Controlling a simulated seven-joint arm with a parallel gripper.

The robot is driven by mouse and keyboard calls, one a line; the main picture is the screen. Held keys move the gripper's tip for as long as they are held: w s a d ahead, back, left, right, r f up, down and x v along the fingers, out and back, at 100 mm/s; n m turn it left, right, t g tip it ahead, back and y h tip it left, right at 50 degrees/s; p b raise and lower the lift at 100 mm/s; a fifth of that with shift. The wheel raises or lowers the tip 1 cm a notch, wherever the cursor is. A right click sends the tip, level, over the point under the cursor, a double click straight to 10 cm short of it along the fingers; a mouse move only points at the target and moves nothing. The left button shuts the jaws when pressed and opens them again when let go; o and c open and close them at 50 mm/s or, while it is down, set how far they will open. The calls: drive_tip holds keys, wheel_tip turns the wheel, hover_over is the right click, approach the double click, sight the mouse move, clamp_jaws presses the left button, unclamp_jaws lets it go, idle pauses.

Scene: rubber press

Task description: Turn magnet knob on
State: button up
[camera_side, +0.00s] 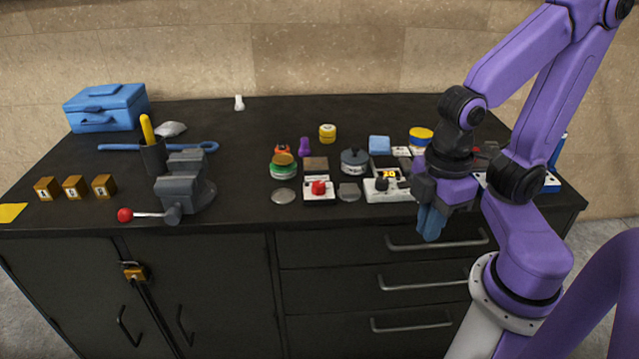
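Two small white boxes with knobs sit near the front edge of the dark bench. One has a red knob (319,187). The other has a yellow display and a black knob (381,184). I cannot tell from the view which is the magnet knob, or its setting. My gripper (432,223) points down to the right of the display box, near the bench's front edge. It appears apart from both knobs. Its blue fingers overlap in this view, so their opening is unclear. No held object is visible.
A grey vise (185,185) with a red-tipped handle stands left of the boxes. A blue toolbox (107,108) is at the back left. Bare bench top (240,190) lies between the vise and boxes.

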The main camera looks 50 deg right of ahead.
drive_tip(key=o, duration=0.5)
drive_tip(key=shift+w+a, duration=0.1)
drive_tip(key=shift+w, duration=0.1)
drive_tip(key=o, duration=0.4)
drive_tip(key=shift+n, duration=0.4)
drive_tip(key=w+r, duration=0.1)
drive_tip(key=w, duration=0.2)
drive_tip(key=w+a+r, duration=0.1)
drive_tip(key=w, duration=0.2)
drive_tip(key=w+a+r, duration=0.1)
drive_tip(key=w, duration=0.2)
drive_tip(key=shift+a, duration=0.15)
drive_tip(key=shift+c, duration=0.2)
wheel_tip(320, 180, up, 2)
drive_tip(key=n+g, duration=0.1)
drive_tip(key=n, duration=0.1)
hover_over(319, 183)
drive_tip(key=w, duration=0.1)
drive_tip(key=f, duration=1.1)
drive_tip(key=s+f, duration=0.1)
drive_tip(key=f, duration=0.4)
drive_tip(key=shift+f, duration=0.25)
drive_tip(key=shift+c, duration=0.3)
drive_tip(key=c, duration=1)
